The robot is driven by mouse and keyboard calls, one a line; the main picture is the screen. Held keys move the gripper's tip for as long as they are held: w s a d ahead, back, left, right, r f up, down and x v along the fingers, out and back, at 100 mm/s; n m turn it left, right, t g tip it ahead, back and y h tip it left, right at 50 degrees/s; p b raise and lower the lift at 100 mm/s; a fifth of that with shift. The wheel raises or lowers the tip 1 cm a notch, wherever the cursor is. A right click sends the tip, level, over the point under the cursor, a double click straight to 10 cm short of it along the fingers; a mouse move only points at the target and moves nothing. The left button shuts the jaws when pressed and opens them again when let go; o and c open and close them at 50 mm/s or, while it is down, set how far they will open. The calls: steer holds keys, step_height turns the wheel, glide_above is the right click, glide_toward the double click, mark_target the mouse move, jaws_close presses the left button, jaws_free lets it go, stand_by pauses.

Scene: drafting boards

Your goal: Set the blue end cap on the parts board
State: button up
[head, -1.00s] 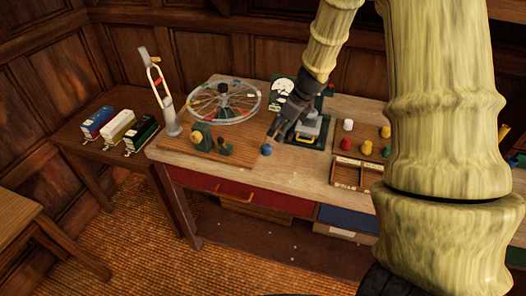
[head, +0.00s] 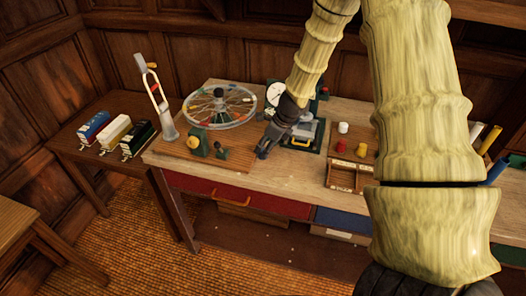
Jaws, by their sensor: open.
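My gripper (head: 264,151) is open and points down at the front of the workbench, just right of the wooden board's corner. The blue end cap is mostly or wholly hidden by the fingers there, and I cannot tell whether they touch it. A wooden board (head: 178,146) on the left of the bench carries a spoked wheel (head: 219,107) and small green and yellow parts. A white cap (head: 343,127), a red cap (head: 340,146) and a yellow cap (head: 362,150) stand at the right. I cannot tell for sure which surface is the parts board.
A dark device with a dial and yellow handle (head: 300,142) stands just right of my gripper. A wooden compartment tray (head: 342,189) lies at the bench's front right. Model wagons (head: 115,133) sit on the left side table. The bench front between gripper and tray is clear.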

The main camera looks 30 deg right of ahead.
steer(key=shift+x, duration=1.45)
steer(key=c, duration=1.2)
steer(key=shift+o, duration=0.2)
steer(key=shift+r, duration=0.1)
